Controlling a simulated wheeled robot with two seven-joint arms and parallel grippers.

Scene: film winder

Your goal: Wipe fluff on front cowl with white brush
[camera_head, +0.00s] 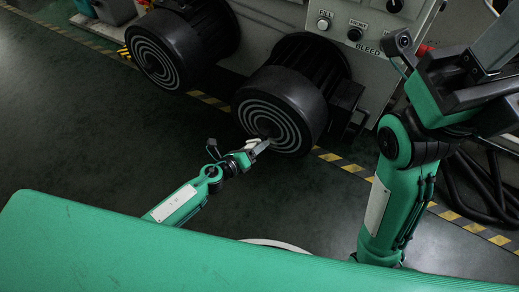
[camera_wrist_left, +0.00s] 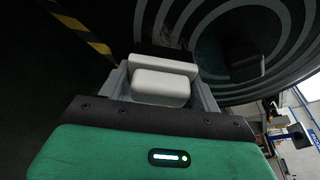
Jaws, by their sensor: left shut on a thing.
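A white brush (camera_wrist_left: 160,88) with dark bristles along its far edge sits between the fingers of my left gripper (camera_wrist_left: 162,90). In the head view my left gripper (camera_head: 258,147) is shut on it, at the lower left of the nearer round cowl (camera_head: 285,92), a dark drum with pale concentric rings. In the left wrist view the ringed face (camera_wrist_left: 215,40) fills the top, and the bristles are at or very near it; contact is unclear. Small pale specks near the bristles may be fluff. My right gripper (camera_head: 485,75) is at the upper right, its jaws unclear.
A second ringed drum (camera_head: 155,62) stands further left. Behind is a grey control panel (camera_head: 360,28) with knobs. Yellow-black floor tape (camera_head: 345,163) runs past the machine. Dark cables (camera_head: 480,190) lie at the right. The floor left of my left arm is clear.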

